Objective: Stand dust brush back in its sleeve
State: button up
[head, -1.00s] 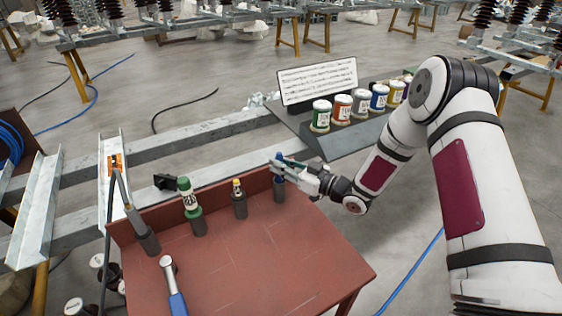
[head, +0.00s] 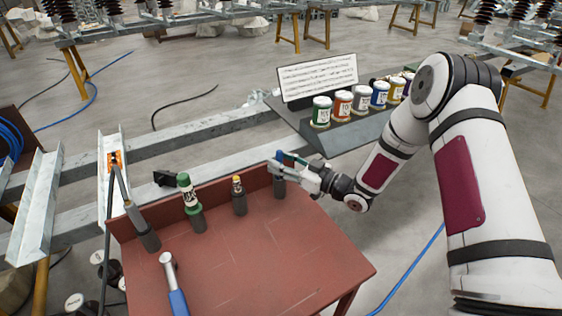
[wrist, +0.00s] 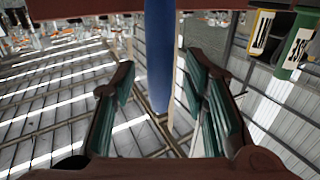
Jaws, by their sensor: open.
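The dust brush, by its blue handle (wrist: 158,55), stands upright between the fingers of my gripper (wrist: 165,105) in the wrist view. The fingers are spread apart, with a gap on each side of the handle. In the head view, the blue handle top (head: 279,155) shows just above my gripper (head: 281,168). Directly below is the dark grey sleeve (head: 279,188), at the right end of the row by the bench's back edge. The handle appears to stand in this sleeve; its lower end is hidden.
A blue-handled hammer (head: 175,285) lies in front. Paint cans (head: 340,108) stand on a shelf behind. The bench's right front is clear.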

jog(key=v, duration=1.1)
jog(key=shift+d, duration=0.3)
jog(key=shift+s, duration=0.1)
